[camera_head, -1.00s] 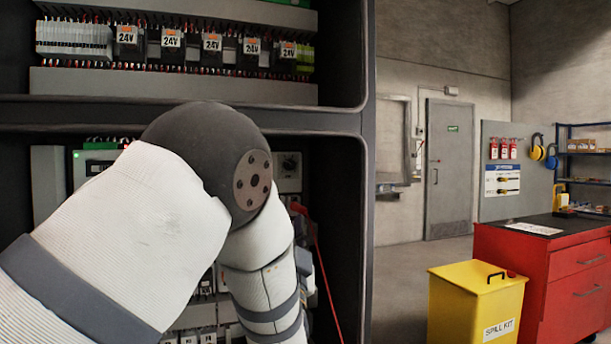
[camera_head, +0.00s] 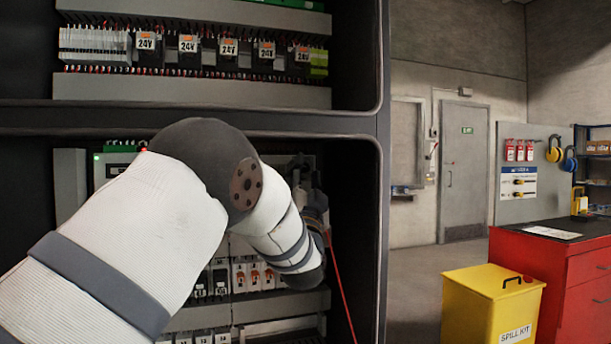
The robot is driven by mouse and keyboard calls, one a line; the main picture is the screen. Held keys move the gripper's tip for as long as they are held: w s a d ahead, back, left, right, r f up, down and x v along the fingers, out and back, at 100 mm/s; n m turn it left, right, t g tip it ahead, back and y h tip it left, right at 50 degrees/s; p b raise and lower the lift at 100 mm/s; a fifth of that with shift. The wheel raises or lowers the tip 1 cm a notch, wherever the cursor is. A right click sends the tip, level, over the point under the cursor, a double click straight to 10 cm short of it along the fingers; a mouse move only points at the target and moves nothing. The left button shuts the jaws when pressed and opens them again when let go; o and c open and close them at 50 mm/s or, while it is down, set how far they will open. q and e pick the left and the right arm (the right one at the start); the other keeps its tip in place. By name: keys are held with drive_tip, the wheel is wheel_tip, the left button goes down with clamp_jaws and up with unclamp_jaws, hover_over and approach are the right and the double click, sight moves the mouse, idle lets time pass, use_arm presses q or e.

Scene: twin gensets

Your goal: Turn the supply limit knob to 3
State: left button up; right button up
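My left arm reaches from the lower left into the lower bay of the open cabinet (camera_head: 383,200). My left gripper (camera_head: 304,168) is small and dark at the right side of this bay, in front of a grey panel on the back wall. Its fingers point up toward that panel, and I cannot tell whether they are apart or together, or touching anything. No supply limit knob can be made out; the gripper and arm cover much of that part of the panel. My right gripper is not in view.
A red cable (camera_head: 341,285) hangs beside the gripper near the bay's right wall. Breakers (camera_head: 252,275) line the rail below my arm. A row of 24V modules (camera_head: 228,50) fills the upper bay. A yellow spill kit bin (camera_head: 488,305) and red cabinet (camera_head: 585,270) stand outside right.

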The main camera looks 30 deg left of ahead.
use_arm(q)
clamp_jaws()
drive_tip(key=shift+w+d+f+n+g+y, duration=0.15)
drive_tip(key=shift+n+g+y, duration=0.15)
drive_tip(key=shift+n+y, duration=0.8)
drive_tip(key=shift+n, duration=0.2)
drive_tip(key=shift+o, duration=0.2)
unclamp_jaws()
drive_tip(key=v, duration=1.2)
drive_tip(key=shift+r, duration=0.2)
